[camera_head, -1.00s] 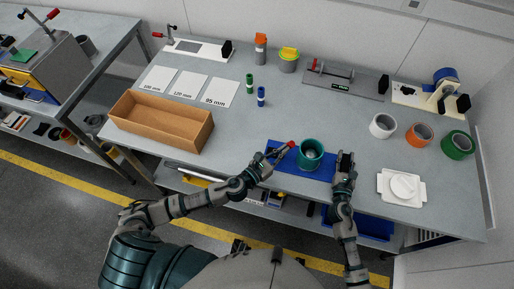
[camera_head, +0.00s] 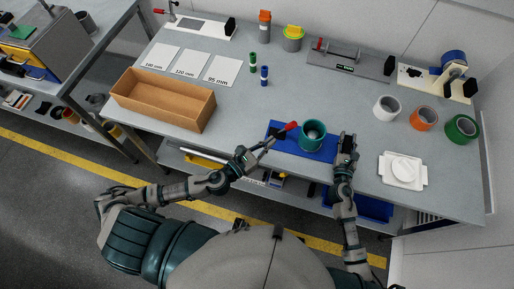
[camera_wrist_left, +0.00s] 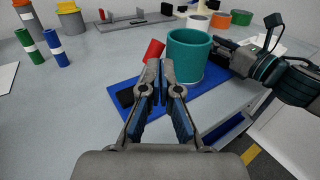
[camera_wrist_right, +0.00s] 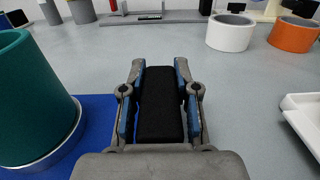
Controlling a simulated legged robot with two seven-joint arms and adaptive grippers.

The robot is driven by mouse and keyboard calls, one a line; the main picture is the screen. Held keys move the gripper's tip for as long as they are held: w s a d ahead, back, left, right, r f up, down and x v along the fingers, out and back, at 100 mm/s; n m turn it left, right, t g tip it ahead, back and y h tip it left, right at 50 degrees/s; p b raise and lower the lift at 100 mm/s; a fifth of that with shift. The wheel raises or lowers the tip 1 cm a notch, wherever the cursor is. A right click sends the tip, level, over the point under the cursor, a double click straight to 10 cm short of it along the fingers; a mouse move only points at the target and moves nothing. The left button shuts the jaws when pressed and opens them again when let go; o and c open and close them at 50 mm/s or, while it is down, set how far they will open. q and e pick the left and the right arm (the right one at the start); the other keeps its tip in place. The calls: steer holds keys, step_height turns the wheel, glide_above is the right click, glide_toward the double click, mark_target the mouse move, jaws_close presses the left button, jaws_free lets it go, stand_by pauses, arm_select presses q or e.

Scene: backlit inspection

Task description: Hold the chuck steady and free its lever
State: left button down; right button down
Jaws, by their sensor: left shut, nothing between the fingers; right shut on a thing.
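The chuck sits on a blue base (camera_head: 284,140). A teal ring (camera_head: 313,134) stands upright in it, with a silver rim below in the left wrist view. The red-handled lever (camera_head: 291,126) is left of the ring and slants up; it also shows in the left wrist view (camera_wrist_left: 153,50). My left gripper (camera_head: 266,143) is shut and empty near the lever; its fingertips (camera_wrist_left: 167,76) partly hide the lever, and I cannot tell if they touch. My right gripper (camera_head: 346,142) is shut on a black block (camera_wrist_right: 160,104) at the chuck's right end.
A cardboard box (camera_head: 190,112) stands left. White (camera_head: 386,108), orange (camera_head: 423,118) and green (camera_head: 462,129) rings and a white tray (camera_head: 399,182) are right. Green (camera_head: 253,62) and blue (camera_head: 264,76) cylinders stand behind. The middle tabletop is clear.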

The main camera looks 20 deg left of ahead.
steer(key=shift+f, duration=0.25)
steer(key=c, duration=0.8)
jaws_free()
steer(key=shift+d, duration=0.1)
arm_select(q)
steer(key=s, duration=0.1)
steer(key=s+a+r, duration=0.1)
steer(key=s, duration=0.1)
steer(key=s+a, duration=0.1)
steer(key=shift+s+a+r, duration=0.25)
steer(key=shift+s, duration=0.1)
arm_select(e)
steer(key=shift+s, duration=0.1)
